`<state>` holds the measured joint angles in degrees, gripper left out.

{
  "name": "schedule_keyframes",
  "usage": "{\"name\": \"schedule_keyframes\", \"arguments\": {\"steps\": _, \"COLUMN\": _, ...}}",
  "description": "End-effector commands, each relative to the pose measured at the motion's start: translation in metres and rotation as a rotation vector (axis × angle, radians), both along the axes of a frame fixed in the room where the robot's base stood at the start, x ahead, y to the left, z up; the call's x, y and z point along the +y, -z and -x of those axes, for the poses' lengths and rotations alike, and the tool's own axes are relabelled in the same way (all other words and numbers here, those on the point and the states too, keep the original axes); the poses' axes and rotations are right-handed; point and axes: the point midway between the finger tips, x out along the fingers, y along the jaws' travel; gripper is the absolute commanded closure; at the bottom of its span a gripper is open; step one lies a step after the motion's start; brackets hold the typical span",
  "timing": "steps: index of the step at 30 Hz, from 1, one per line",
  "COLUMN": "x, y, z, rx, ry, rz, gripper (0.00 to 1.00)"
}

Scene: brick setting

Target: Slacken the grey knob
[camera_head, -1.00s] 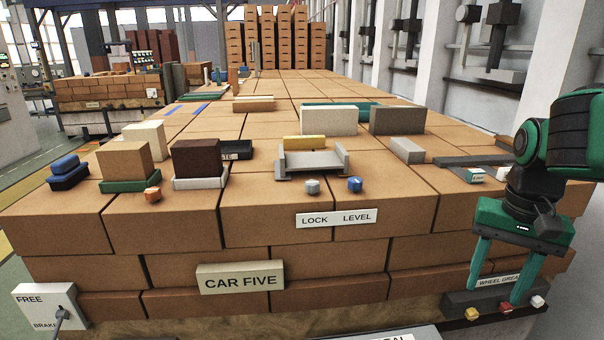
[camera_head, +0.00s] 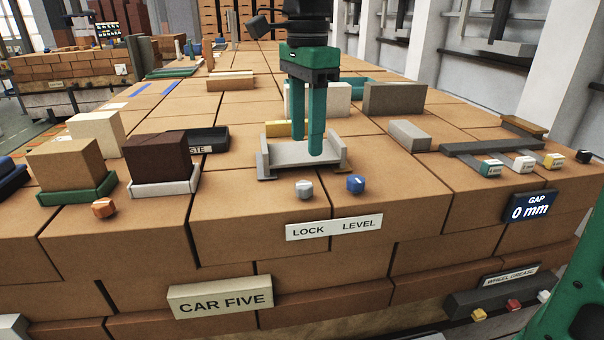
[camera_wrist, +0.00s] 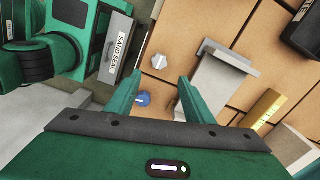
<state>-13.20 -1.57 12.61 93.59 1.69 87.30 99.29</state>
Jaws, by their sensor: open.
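The grey knob (camera_head: 305,189) sits on the brick edge above the word LOCK on a white plate (camera_head: 334,225). A blue knob (camera_head: 355,184) is just right of it, above the word LEVEL. My gripper (camera_head: 307,148) points down, open and empty, above and behind the grey knob, in front of the grey bracket (camera_head: 300,158) in the picture. In the wrist view the grey knob (camera_wrist: 159,61) shows just beyond the spread fingertips (camera_wrist: 160,77). The blue knob (camera_wrist: 143,99) shows between the fingers there. No contact with either knob is visible.
The bracket has upright sides, with a yellow block (camera_head: 285,128) behind it. An orange knob (camera_head: 104,208) and a dark brown block (camera_head: 158,157) are to the left. A grey block (camera_head: 409,135) and several small knobs are to the right. Brick before the bracket is mostly clear.

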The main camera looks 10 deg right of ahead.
Motion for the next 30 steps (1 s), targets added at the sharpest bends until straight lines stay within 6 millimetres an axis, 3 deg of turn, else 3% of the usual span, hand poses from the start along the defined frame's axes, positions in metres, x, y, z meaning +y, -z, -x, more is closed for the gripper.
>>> {"name": "schedule_keyframes", "arguments": {"steps": 9, "x": 0.006, "y": 0.056, "z": 0.003, "rx": 0.004, "ry": -0.009, "rz": 0.0, "gripper": 0.53}}
{"name": "schedule_keyframes", "arguments": {"steps": 15, "x": 0.006, "y": 0.082, "z": 0.003, "rx": 0.002, "ry": -0.01, "rz": 0.0, "gripper": 0.53}}
{"name": "schedule_keyframes", "arguments": {"steps": 29, "x": 0.006, "y": 0.094, "z": 0.002, "rx": 0.0, "ry": -0.009, "rz": -0.001, "gripper": 0.53}}
{"name": "schedule_keyframes", "arguments": {"steps": 30, "x": 0.006, "y": 0.094, "z": 0.002, "rx": 0.0, "ry": -0.009, "rz": -0.001, "gripper": 0.6}}
